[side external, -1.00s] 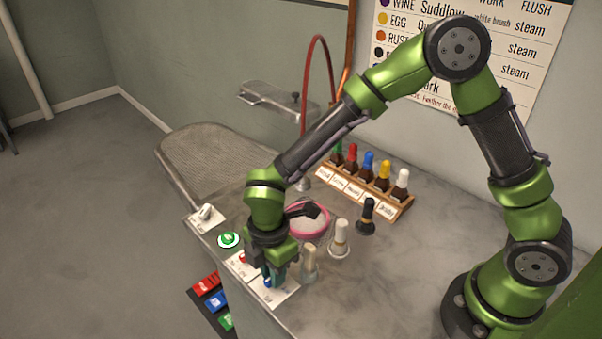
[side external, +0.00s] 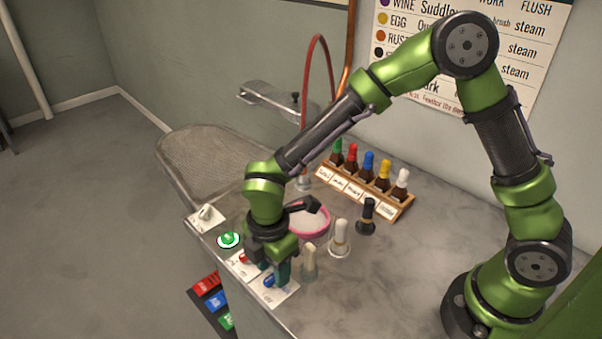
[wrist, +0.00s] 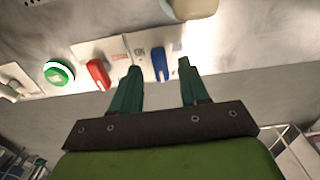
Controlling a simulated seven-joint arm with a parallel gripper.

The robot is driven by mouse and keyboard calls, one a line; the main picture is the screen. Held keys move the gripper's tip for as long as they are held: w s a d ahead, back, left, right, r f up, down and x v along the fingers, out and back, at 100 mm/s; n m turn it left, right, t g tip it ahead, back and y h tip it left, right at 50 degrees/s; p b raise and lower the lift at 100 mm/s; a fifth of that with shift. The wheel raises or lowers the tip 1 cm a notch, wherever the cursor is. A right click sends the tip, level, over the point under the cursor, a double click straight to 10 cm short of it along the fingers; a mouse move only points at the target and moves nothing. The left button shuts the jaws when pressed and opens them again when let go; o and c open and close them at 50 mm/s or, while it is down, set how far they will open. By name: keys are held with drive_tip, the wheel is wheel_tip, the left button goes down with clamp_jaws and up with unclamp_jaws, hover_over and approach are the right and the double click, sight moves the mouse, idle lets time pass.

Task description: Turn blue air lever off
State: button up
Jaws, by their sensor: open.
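The blue lever (side external: 268,282) sits on a white plate (side external: 283,291) near the counter's front edge. In the wrist view the blue lever (wrist: 160,65) stands ahead of my fingertips, within the gap between them as seen there. My gripper (side external: 275,268) is low over the plates, just behind the blue lever. In the wrist view my gripper (wrist: 160,68) is open with its two teal fingers apart and nothing between them. I cannot tell whether a finger touches the lever. The lettering on the plate is too small to read surely.
A red lever (side external: 242,258) and a green button (side external: 228,240) are to the left along the edge. A cream-topped bottle (side external: 309,262) stands close to the right of my gripper. A pink-rimmed bowl (side external: 318,222) and a rack of bottles (side external: 365,190) are behind.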

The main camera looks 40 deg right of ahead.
sight(272, 276)
wheel_tip(272, 276, up, 16)
drive_tip(key=shift+f, duration=0.15)
idle(0.4)
drive_tip(key=s+d+r+m+t, duration=0.1)
drive_tip(key=s+d+m+t, duration=0.1)
drive_tip(key=d+m, duration=0.4)
drive_tip(key=s+d+r+m+t+y, duration=0.1)
drive_tip(key=s+d+r+m+t, duration=0.1)
drive_tip(key=s+d+m, duration=0.3)
drive_tip(key=s+d+r+m+t+y, duration=0.1)
drive_tip(key=s+d+r+m+t, duration=0.1)
drive_tip(key=d+m, duration=0.6)
drive_tip(key=s+m+t, duration=0.1)
drive_tip(key=m, duration=0.2)
drive_tip(key=shift+s+d+r, duration=0.15)
drive_tip(key=shift+s+r, duration=0.05)
drive_tip(key=shift+c, duration=0.3)
